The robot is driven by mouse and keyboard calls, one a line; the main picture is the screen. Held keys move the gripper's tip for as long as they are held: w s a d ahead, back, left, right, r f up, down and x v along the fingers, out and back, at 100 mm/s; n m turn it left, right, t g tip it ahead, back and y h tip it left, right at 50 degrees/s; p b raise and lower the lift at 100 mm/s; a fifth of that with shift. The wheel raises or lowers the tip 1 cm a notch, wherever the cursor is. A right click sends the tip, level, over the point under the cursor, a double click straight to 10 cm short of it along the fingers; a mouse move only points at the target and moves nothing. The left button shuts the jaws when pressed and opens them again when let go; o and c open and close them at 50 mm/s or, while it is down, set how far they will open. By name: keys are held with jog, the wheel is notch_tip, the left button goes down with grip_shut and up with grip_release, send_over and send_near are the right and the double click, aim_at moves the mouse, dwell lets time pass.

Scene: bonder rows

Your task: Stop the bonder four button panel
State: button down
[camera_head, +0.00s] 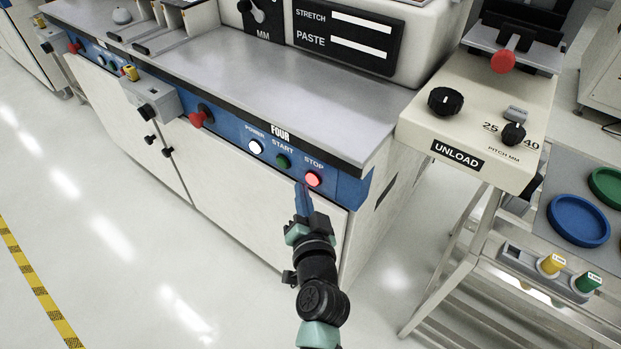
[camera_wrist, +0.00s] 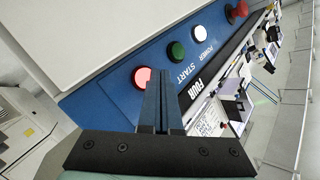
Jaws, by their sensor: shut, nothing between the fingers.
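The blue panel labelled FOUR (camera_head: 235,144) runs along the front of the bench. It carries a white POWER button (camera_head: 255,147), a green START button (camera_head: 283,161) and a red, bright-looking STOP button (camera_head: 313,179). My gripper (camera_head: 303,188) is shut and empty, its fingertips just left of and below the STOP button in the head view. In the wrist view the fingers (camera_wrist: 157,85) overlap the right side of the red STOP button (camera_wrist: 141,76); I cannot tell whether they touch it. The green button (camera_wrist: 177,51) and white button (camera_wrist: 199,33) lie farther along the panel.
A red knob (camera_head: 201,116) sits left on the same panel. A cream UNLOAD unit (camera_head: 480,110) on a metal stand is at the right, beside a table with blue (camera_head: 578,220) and green dishes. Open floor lies at the left, with a yellow-black stripe (camera_head: 38,285).

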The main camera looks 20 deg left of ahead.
jog(key=s, duration=0.1)
jog(key=s+a+p, duration=0.1)
jog(key=s, duration=0.1)
jog(key=s+p, duration=0.1)
jog(key=shift+s+a, duration=0.35)
jog(key=shift+a, duration=0.05)
dwell(0.8)
